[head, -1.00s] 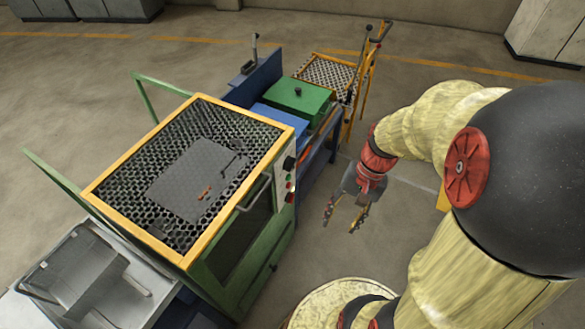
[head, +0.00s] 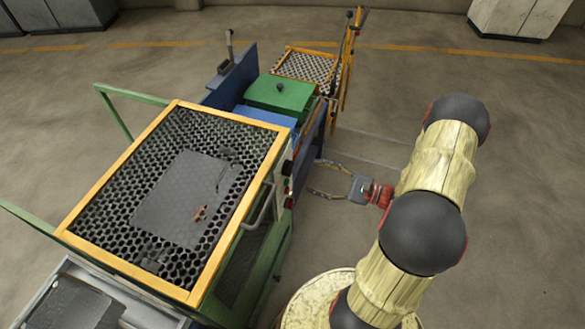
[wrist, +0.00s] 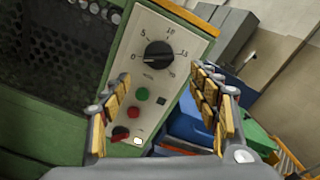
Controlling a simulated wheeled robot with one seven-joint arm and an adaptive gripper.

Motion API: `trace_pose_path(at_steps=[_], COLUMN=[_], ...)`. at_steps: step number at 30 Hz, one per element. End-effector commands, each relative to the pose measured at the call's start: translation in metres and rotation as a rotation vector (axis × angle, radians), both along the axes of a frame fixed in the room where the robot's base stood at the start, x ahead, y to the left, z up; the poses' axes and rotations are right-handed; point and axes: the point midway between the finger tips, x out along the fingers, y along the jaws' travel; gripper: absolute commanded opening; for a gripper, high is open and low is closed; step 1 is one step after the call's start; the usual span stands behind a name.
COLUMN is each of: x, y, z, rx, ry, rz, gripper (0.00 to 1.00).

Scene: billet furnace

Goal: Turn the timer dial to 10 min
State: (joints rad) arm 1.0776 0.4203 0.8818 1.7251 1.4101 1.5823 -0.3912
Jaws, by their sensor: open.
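The timer dial (wrist: 159,54) is a round black knob on the light control panel (wrist: 165,22) of the green furnace, with numbers printed around it. Its pale mark appears to point left, near the 0. In the head view the dial (head: 287,167) is a small dark knob on the furnace's right side. My gripper (head: 314,177) is open and empty, its fingers towards the panel and apart from it. In the wrist view my gripper (wrist: 163,86) has its two fingers spread either side of the lower panel, with the dial beyond and above them.
Below the dial are a green button (wrist: 142,94), a red button (wrist: 134,112) and a small black square. A furnace door handle (head: 259,208) projects near the panel. Blue and green equipment (head: 280,93) stands behind.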

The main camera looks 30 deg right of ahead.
Motion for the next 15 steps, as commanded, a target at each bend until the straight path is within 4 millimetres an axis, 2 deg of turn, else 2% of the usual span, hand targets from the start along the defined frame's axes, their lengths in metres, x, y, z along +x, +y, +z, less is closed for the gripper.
trace_pose_path(at_steps=[5,15], x=[0.008,0.047], y=[0.009,0.041], z=[0.001,0.000], rx=[-0.012,-0.011], ry=[-0.021,-0.018], rz=[0.009,0.011], gripper=[0.61,0.61])
